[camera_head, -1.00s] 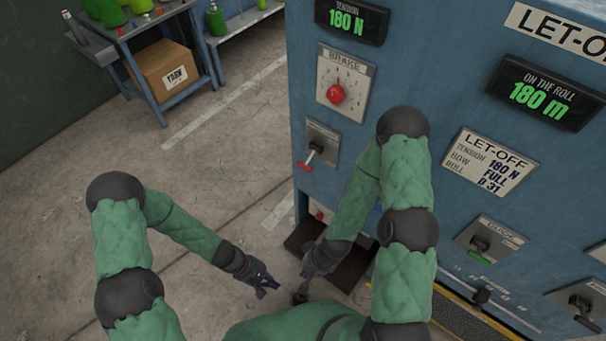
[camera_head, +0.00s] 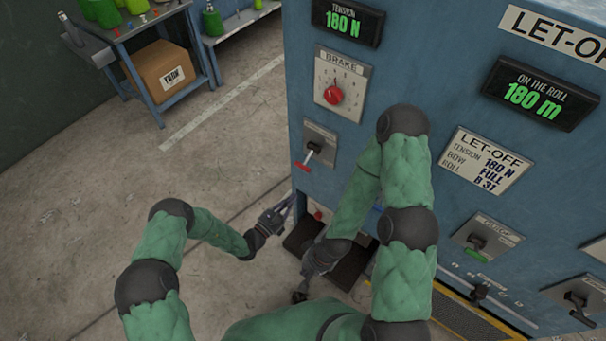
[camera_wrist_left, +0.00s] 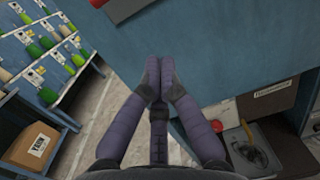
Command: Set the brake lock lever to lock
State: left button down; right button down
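The lever plate (camera_head: 320,143) is on the blue machine front below the red brake dial. Its lever (camera_head: 312,152) points down and to the left, with a red grip (camera_head: 303,167) at the end. Its label is too small to read. My left gripper (camera_head: 288,203) is beside the machine's left corner, below the lever and apart from it. In the left wrist view its fingertips (camera_wrist_left: 159,76) meet with nothing between them, and a red piece (camera_wrist_left: 98,3), perhaps the lever grip, shows at the top edge. My right gripper (camera_head: 302,290) hangs low near the machine's base; its fingers are unclear.
The red brake dial (camera_head: 333,95) is above the lever. A red knob (camera_head: 318,214) is low on the machine near my left gripper. A bench with a carton (camera_head: 166,75) stands at the back left. The floor between is clear.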

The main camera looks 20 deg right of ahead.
aim_at(308, 157)
pick_arm(q)
jog(key=shift+w+a+r+n+t, duration=0.15)
jog(key=shift+w+a+n+t, duration=0.25)
jog(key=shift+t, duration=0.2)
jog(key=shift+w+d, duration=0.1)
jog(key=shift+d, duration=0.05)
jog(key=b+x, duration=0.2)
jog(key=x, duration=0.8)
jog(key=r, duration=0.1)
jog(key=a+r, duration=0.1)
jog(key=s+r, duration=0.1)
jog(key=shift+a+r, duration=0.15)
jog(key=shift+a, duration=0.1)
